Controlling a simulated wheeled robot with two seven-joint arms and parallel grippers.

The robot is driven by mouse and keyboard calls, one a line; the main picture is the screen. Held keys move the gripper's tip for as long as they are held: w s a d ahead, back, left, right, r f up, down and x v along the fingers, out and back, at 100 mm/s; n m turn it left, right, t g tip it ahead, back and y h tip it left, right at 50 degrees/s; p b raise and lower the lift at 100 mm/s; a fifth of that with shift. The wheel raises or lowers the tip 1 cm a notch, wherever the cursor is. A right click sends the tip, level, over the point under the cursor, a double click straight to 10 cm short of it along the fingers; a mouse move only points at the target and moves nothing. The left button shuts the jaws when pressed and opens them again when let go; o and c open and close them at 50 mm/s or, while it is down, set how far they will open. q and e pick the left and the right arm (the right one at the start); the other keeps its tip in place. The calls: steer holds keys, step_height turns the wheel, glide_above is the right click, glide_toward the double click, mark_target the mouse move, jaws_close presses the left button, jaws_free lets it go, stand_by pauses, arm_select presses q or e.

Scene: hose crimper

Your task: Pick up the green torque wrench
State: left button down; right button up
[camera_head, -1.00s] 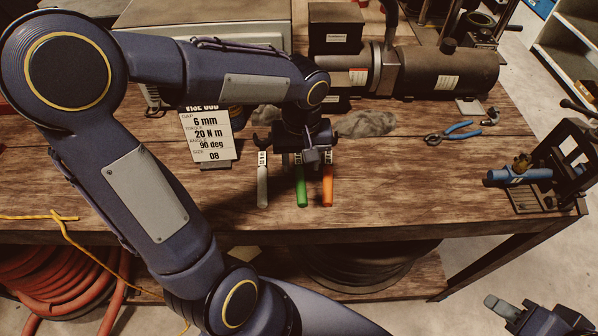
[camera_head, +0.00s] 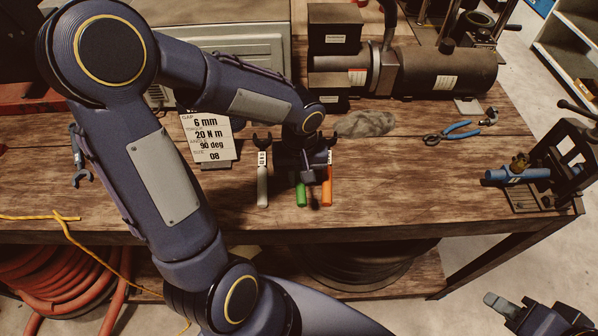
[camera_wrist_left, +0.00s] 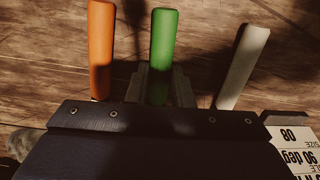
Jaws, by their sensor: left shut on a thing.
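The green torque wrench (camera_head: 301,196) shows only its green handle in the head view; its upper part is hidden under my left gripper (camera_head: 307,177). In the left wrist view the green handle (camera_wrist_left: 163,45) runs between the two fingers, which are shut on it. The orange-handled wrench (camera_head: 326,192) lies just right of it, partly covered by the gripper. The white-handled wrench (camera_head: 262,185) lies to its left with its open jaw in sight. My right gripper (camera_head: 515,312) is at the bottom right corner, away from the table, cut off by the frame edge.
A card (camera_head: 208,142) reading 6 mm, 20 N m, 90 deg, size 08 stands left of the wrenches. Blue pliers (camera_head: 455,132) and a vise (camera_head: 560,170) holding a blue part are at the right. A dark motor unit (camera_head: 440,72) stands at the back. The front strip of table is clear.

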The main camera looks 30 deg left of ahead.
stand_by(0.4)
arm_select(q)
steer(key=shift+w+r, duration=0.1)
steer(key=shift+r, duration=0.45)
step_height(320, 180, up, 2)
steer(key=shift+d+r, duration=0.15)
steer(key=shift+r, duration=0.1)
steer(key=s+d+r+b, duration=0.2)
steer(key=s+d+r, duration=0.1)
steer(key=d+r, duration=0.6)
steer(key=d, duration=0.4)
steer(key=shift+d+r+b, duration=0.2)
steer(key=shift+r+b, duration=0.05)
steer(key=shift+b, duration=0.05)
steer(key=c, duration=1.9)
jaws_free()
steer(key=shift+c, duration=0.2)
jaws_close()
